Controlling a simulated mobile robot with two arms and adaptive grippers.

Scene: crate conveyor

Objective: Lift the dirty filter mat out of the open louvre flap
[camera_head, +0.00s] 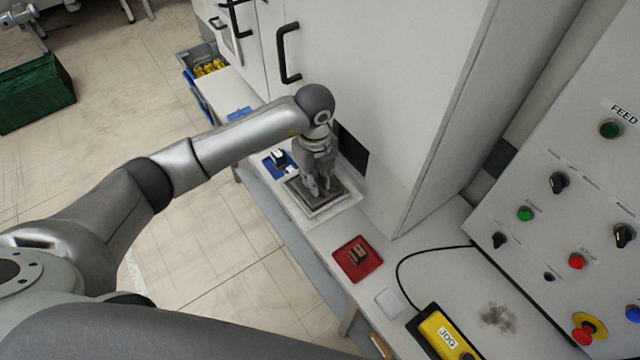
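The open louvre flap (346,205) shows as a pale frame folded out flat at the foot of the cabinet, below a dark opening (352,150). A dark grey-brown filter mat (334,197) lies in the flap. My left gripper (320,189) points down over the mat, with its fingertips at or just above the mat's surface. The gripper hides part of the mat, and I cannot tell whether the fingers hold it. My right gripper is not in view.
A blue tray (270,168) with a small block lies left of the flap. A red tray (346,272) with a brown part lies nearer. A yellow JOG pendant (442,338) with a black cable sits at the front. The control panel (590,200) stands at right.

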